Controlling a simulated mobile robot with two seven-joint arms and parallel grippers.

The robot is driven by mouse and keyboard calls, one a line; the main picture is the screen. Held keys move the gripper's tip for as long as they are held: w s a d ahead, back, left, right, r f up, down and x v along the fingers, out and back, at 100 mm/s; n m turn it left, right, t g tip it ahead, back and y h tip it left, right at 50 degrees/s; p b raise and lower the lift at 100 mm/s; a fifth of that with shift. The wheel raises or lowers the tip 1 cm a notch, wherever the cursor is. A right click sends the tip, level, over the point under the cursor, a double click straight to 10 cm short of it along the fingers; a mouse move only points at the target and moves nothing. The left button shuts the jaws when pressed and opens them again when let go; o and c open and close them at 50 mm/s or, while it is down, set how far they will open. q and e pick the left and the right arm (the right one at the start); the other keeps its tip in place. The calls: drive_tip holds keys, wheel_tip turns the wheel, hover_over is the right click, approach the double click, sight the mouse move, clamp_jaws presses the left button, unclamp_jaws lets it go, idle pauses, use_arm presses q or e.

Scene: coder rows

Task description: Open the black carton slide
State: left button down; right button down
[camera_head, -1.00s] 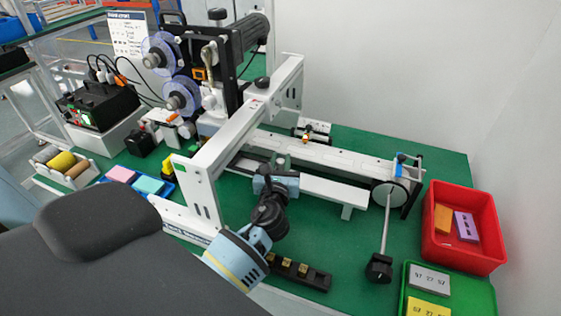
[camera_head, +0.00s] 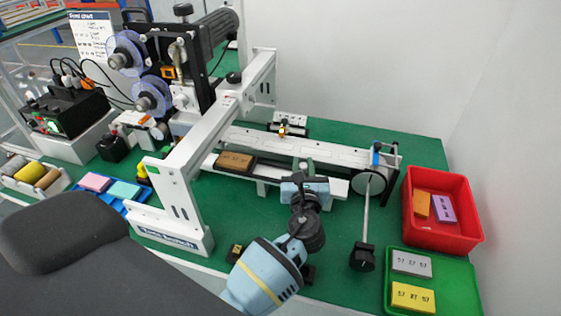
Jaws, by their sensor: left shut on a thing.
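My left gripper (camera_head: 304,180), light blue and grey with a dark wrist, reaches in from the lower middle to the low white rail in front of the conveyor. My right gripper is not in view.
A white gantry frame (camera_head: 205,130) stands left of the gripper. A rod with a black knob (camera_head: 363,257) stands to the right. A red bin (camera_head: 440,237) and a green tray (camera_head: 461,284) hold printed blocks. My arm partly covers a black holder at the front.

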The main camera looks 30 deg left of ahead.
use_arm(q)
drive_tip(key=d, duration=0.2)
drive_tip(key=w+d, duration=0.1)
drive_tip(key=d, duration=0.1)
drive_tip(key=shift+f, duration=0.1)
drive_tip(key=shift+w+d, duration=0.15)
drive_tip(key=shift+d, duration=0.5)
drive_tip(key=c, duration=1.3)
unclamp_jaws()
drive_tip(key=shift+o, duration=0.2)
